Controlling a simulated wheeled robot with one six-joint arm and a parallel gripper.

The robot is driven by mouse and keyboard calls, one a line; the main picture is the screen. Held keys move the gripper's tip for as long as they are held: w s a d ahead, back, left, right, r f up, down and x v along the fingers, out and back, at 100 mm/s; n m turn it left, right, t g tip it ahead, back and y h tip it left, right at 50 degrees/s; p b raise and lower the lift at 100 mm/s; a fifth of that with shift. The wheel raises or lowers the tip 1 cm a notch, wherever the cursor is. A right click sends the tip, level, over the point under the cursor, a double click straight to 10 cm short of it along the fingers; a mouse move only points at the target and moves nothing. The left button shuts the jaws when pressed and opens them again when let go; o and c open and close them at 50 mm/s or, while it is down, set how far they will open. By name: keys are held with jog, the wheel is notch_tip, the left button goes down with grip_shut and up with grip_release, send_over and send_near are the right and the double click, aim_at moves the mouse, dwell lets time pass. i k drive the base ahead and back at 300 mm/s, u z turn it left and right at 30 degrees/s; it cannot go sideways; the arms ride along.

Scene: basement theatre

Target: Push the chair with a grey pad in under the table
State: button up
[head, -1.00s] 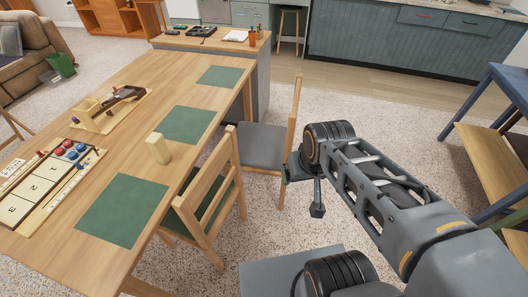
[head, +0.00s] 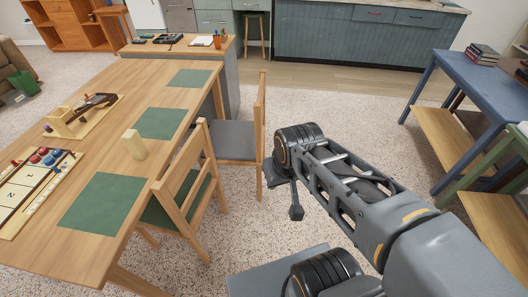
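The chair with a grey pad (head: 232,140) stands at the far part of the table's right side. Its light wood backrest is on the right and its seat faces the table (head: 150,185). The seat's left part is close to the table edge, partly hidden behind the nearer chair. My gripper (head: 296,211) points down just right of the chair's backrest, over the carpet. It looks apart from the chair, though the depth is hard to judge. My wrist hides most of it, so its opening does not show.
A wooden chair with a green pad (head: 165,213) stands nearer along the same side. A grey cabinet (head: 231,85) stands beyond the table end. A blue table (head: 460,90) and a green-framed piece (head: 492,160) stand right. Carpet between is open.

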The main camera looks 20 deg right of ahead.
aim_at(235, 143)
jog(key=u, duration=0.05)
jog(key=k, duration=0.7)
jog(key=z, duration=1.2)
jog(key=i, duration=1.8)
jog(key=u, duration=0.95)
jog(key=i, duration=0.75)
jog(key=u, duration=0.95)
